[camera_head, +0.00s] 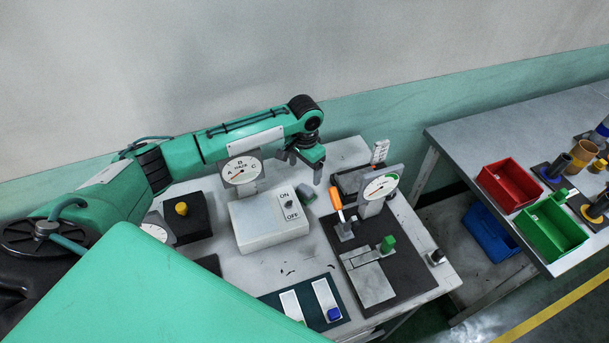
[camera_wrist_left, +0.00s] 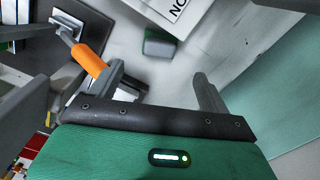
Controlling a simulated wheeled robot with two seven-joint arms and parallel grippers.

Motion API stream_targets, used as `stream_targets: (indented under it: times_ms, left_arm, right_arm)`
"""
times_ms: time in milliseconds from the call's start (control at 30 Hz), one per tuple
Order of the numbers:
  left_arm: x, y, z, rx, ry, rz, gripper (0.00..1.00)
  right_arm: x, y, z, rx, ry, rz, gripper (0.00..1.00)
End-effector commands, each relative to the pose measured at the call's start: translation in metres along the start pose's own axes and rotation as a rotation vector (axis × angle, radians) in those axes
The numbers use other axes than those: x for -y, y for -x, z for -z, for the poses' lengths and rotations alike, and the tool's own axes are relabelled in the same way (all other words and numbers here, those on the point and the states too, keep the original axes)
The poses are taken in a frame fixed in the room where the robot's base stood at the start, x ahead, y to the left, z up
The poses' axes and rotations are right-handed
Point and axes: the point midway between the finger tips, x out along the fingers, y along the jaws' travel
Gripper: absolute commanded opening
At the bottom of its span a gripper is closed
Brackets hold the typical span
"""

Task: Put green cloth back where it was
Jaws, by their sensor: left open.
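A small dark-green and grey block-like piece (camera_head: 307,195), which I take to be the green cloth, lies on the white table (camera_head: 350,152) just right of the ON/OFF box (camera_head: 268,222). It also shows in the left wrist view (camera_wrist_left: 160,43), ahead of the fingertips and between their lines. My left gripper (camera_head: 301,168) is open and empty above the table, behind the piece in the head view. Its two fingers also show in the left wrist view (camera_wrist_left: 162,84), apart from the piece. My right gripper is not in view.
An orange-handled lever (camera_head: 337,199) stands close to the left gripper's finger; it also shows in the wrist view (camera_wrist_left: 88,60). Two dial gauges (camera_head: 242,170) (camera_head: 382,187) rise nearby. A green knob (camera_head: 388,243) sits on the dark fixture plate. Red (camera_head: 511,184) and green (camera_head: 551,232) bins stand on the right table.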

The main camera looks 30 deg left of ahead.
Motion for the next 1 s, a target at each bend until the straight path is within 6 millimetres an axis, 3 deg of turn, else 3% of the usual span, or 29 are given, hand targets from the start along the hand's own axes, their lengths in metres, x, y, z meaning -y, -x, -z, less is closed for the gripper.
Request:
stream_targets:
  times_ms: [200, 433, 633, 1000]
  left_arm:
    - [0.001, 0.049, 0.001, -0.005, -0.001, 0.002, 0.8]
    - [0.0, 0.087, 0.001, -0.002, 0.0, 0.001, 0.8]
    - [0.0, 0.098, 0.0, 0.001, 0.0, 0.0, 0.8]
    - [0.0, 0.098, 0.0, 0.001, 0.0, 0.0, 0.8]
  right_arm:
    - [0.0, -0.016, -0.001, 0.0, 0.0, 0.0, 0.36]
    - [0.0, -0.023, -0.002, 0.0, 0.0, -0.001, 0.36]
    - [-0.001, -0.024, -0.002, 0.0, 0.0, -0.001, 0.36]
    - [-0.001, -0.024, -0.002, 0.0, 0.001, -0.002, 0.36]
